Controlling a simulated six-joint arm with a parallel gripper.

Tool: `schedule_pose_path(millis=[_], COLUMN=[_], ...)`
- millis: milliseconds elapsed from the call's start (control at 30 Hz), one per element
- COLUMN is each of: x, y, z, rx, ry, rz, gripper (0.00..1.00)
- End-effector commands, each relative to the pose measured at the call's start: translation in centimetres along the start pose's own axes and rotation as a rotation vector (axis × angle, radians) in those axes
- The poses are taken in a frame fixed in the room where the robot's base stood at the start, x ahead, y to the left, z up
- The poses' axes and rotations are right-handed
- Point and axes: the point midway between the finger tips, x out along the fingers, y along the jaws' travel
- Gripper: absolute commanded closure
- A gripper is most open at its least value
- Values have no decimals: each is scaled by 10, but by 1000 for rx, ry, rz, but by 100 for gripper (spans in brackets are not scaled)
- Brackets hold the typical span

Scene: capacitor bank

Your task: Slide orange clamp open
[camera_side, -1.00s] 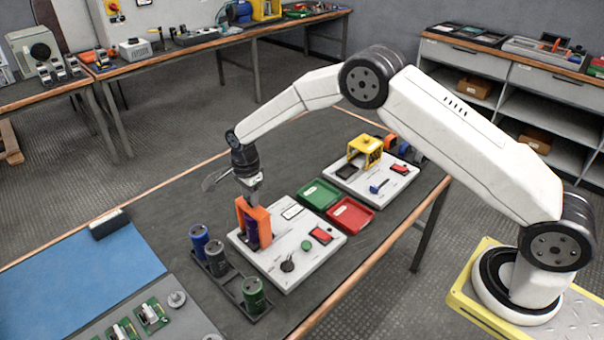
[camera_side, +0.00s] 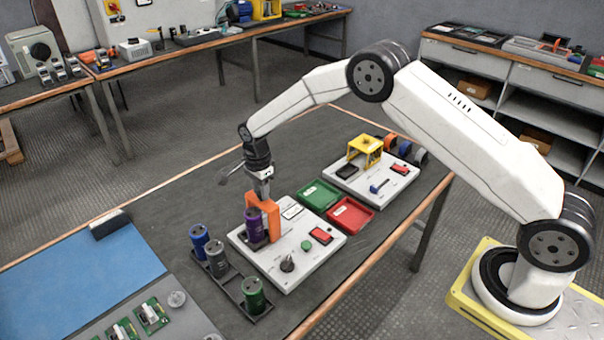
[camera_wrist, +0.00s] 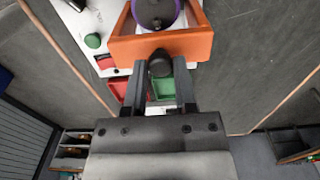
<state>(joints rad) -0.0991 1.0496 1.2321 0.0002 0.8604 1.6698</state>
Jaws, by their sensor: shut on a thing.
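The orange clamp (camera_side: 271,209) stands on the near white panel (camera_side: 241,243), right beside the purple capacitor (camera_side: 253,229) in the side view. In the wrist view the clamp (camera_wrist: 163,46) is a frame with the capacitor's dark round top (camera_wrist: 155,10) behind its front wall. My gripper (camera_side: 264,192) is at the top of the clamp in the side view. In the wrist view my gripper (camera_wrist: 160,78) is shut on the clamp's dark knob. Whether the clamp still touches the capacitor is hard to tell.
The near panel also carries a green button (camera_side: 306,245), a red switch (camera_side: 321,236) and a dark knob (camera_side: 287,262). A rack of capacitors (camera_side: 231,280) stands at the left. Green (camera_side: 318,195) and red (camera_side: 351,213) trays and a second panel with a yellow clamp (camera_side: 365,151) lie behind.

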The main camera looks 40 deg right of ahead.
Motion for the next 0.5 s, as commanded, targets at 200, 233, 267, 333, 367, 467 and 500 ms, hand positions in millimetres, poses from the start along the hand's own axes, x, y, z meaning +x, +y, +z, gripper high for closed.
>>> schedule_pose_path(millis=[200, 233, 267, 333, 367, 467, 500], x=[0, 0, 0, 0, 0, 0, 0], y=[0, 0, 0, 0, 0, 0, 0], z=[-9, -10, -11, -13, -14, -18, -19], rx=[1, 1, 1, 1, 1, 1, 1], ry=[1, 1, 1, 1, 1, 1, 1], rz=[0, 0, 0, 0, 0, 0, 0], gripper=[100, 100, 100, 100, 100, 100, 100])
